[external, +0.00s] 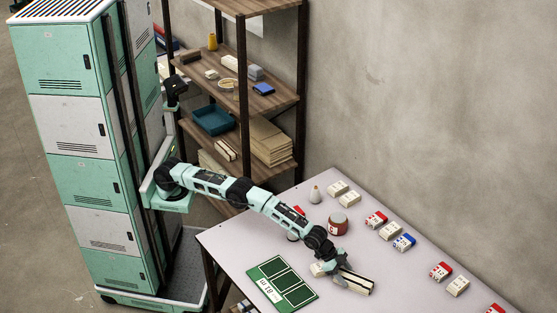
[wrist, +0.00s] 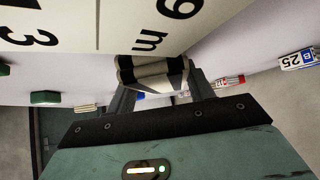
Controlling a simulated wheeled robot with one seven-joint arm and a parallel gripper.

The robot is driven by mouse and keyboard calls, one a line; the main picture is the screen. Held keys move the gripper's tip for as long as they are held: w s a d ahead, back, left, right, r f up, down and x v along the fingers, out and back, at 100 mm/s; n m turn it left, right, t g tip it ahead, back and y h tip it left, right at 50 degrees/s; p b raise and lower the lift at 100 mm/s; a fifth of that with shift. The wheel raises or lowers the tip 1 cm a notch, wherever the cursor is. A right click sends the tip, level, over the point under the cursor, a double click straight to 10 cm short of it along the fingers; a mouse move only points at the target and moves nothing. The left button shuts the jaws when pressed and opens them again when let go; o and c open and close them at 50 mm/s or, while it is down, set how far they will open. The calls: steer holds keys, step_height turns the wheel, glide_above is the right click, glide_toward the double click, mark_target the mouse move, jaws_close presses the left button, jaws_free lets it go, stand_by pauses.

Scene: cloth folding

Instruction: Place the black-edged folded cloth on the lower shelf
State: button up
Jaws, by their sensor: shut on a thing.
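A cream folded cloth with black edges (external: 358,283) is at my gripper (external: 341,269), over the near part of the pale table (external: 237,236). In the wrist view my gripper (wrist: 157,85) is shut on the striped black-and-white folded cloth (wrist: 152,72), between its two dark fingers. I cannot tell whether the cloth touches the table. A rack (external: 242,62) with wooden shelves stands behind the table. Its lower visible shelf (external: 279,171) holds a similar black-edged folded cloth (external: 225,150), a blue tray (external: 213,120) and a stack of tan folded pieces (external: 268,141).
A green board (external: 282,284) lies left of my gripper. A red-and-cream jar (external: 337,224) and a pale cone (external: 315,194) stand behind it. Several labelled blocks, one blue-ended (external: 404,242), line the wall side. Rack posts border the shelves.

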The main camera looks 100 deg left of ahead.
steer(key=o, duration=1.2)
steer(key=shift+f, duration=0.1)
